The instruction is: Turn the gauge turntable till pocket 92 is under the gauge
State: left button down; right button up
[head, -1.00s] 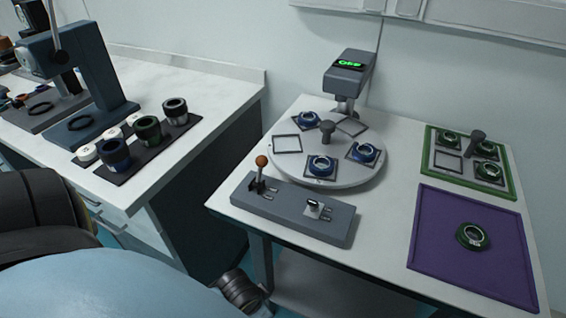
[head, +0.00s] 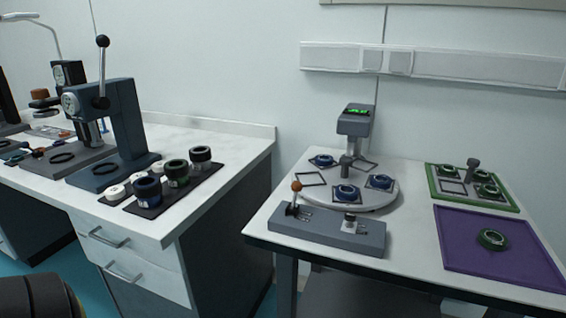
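The gauge turntable (head: 372,203) is a round white plate on the right-hand table. Blue rings sit in several of its square pockets: one ring (head: 346,192) at the front, one (head: 380,182) at the right and one (head: 323,160) at the back left. An empty square pocket (head: 310,179) shows at the left, and another lies near the gauge. A dark knob (head: 346,166) stands at the centre. The gauge (head: 356,122) stands behind the plate with a green display, too small to read. Pocket numbers are not legible. Neither gripper is in view.
A grey control box (head: 326,231) with an orange-knobbed lever (head: 296,188) stands before the turntable. A green tray (head: 513,206) and a purple mat (head: 465,262) with a green ring (head: 492,239) lie right. The left bench holds presses and a dark mat (head: 200,189) of lens-like parts.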

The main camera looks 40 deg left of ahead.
aim_at(320, 184)
jog(key=u, duration=0.9)
jog(key=i, duration=0.2)
jog(key=z, duration=0.15)
